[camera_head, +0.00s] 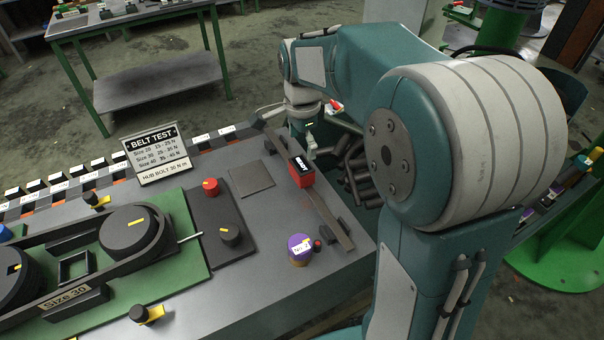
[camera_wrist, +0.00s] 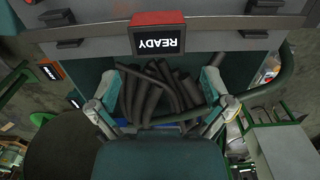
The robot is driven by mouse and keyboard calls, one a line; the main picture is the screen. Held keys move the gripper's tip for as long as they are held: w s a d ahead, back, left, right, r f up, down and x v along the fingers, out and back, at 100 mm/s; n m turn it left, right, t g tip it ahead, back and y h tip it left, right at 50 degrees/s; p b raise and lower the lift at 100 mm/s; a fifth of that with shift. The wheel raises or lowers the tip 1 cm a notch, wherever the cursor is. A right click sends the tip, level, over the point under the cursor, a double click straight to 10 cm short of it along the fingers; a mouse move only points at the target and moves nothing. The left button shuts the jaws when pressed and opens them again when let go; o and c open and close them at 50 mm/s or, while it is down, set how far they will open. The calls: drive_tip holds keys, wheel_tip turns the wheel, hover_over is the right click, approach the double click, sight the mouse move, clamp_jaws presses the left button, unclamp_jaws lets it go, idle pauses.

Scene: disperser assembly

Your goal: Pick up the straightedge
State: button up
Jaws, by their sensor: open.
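The straightedge (camera_head: 329,217) looks like a long, thin dark bar lying along the right edge of the grey bench top. A red block marked READY (camera_head: 301,170) sits at its middle and hides part of it. In the wrist view the bar (camera_wrist: 215,24) runs across the top, with the READY block (camera_wrist: 157,38) in front of it. My gripper (camera_wrist: 160,80) is open and empty, its two fingers spread apart on either side of the lower middle. It is apart from the bar. In the head view it is near the bar's far end, partly hidden.
A bin of dark tube-like pieces (camera_head: 358,170) is beside the bench, under my gripper. On the bench are a green belt fixture (camera_head: 190,260), a red knob (camera_head: 210,187), a purple-topped cylinder (camera_head: 299,248) and a BELT TEST sign (camera_head: 155,155). A green-legged table (camera_head: 150,80) stands behind.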

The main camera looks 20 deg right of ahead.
sight(301, 165)
drive_tip(key=f, duration=0.4)
drive_tip(key=shift+a, duration=0.2)
wheel_tip(301, 165, down, 5)
drive_tip(key=shift+s+d+r, duration=0.1)
drive_tip(key=shift+r, duration=0.1)
drive_tip(key=shift+r, duration=0.1)
drive_tip(key=c, duration=1)
